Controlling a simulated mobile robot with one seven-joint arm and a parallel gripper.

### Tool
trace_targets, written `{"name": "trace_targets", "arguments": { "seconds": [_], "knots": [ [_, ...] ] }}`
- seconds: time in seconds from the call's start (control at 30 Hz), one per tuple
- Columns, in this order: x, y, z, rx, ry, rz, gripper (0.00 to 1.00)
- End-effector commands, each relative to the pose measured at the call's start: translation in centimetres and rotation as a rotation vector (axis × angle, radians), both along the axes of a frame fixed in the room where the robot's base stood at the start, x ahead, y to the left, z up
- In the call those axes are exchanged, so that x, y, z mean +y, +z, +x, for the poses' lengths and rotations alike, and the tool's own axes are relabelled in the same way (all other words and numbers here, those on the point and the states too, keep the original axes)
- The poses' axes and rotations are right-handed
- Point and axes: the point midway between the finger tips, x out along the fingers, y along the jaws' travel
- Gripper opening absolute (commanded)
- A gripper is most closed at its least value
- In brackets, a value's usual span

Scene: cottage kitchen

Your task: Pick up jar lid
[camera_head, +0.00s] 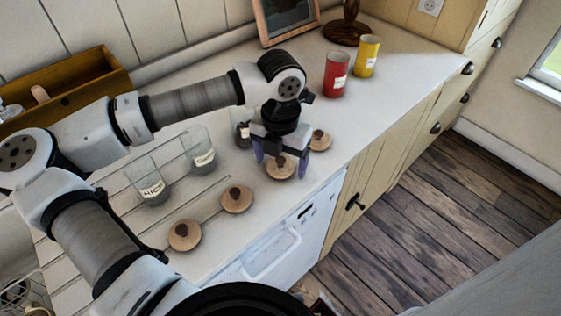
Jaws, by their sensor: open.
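Several round wooden jar lids with dark knobs lie on the white counter. One jar lid (280,168) is under my gripper (281,167), between its two fingers as seen from here. Another lid (320,140) lies just behind and to the right of the gripper. Two more, a lid (236,200) and a lid (185,235), lie nearer and to the left. My gripper is open and points down. I cannot tell how high its fingertips are above the lid or whether they touch it.
Glass jars (200,155) (150,185) stand left of the lids, one partly behind my gripper. A red canister (337,75) and a yellow canister (367,56) stand farther back. A wooden box (65,90) is at the left. The counter's front edge (385,130) is close on the right.

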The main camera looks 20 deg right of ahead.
Motion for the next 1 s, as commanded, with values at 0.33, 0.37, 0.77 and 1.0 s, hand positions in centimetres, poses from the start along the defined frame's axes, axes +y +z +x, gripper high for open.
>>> {"name": "trace_targets", "arguments": {
  "seconds": [0.33,0.37,0.77,1.0],
  "knots": [
    [0.0,-0.1,0.0,-0.001,0.000,0.001,0.61],
    [0.0,-0.1,0.0,-0.001,0.000,0.001,0.57],
    [0.0,0.0,0.0,-0.001,0.000,0.001,0.33],
    [0.0,1.3,0.1,-0.004,0.000,0.001,0.33]
  ]
}}
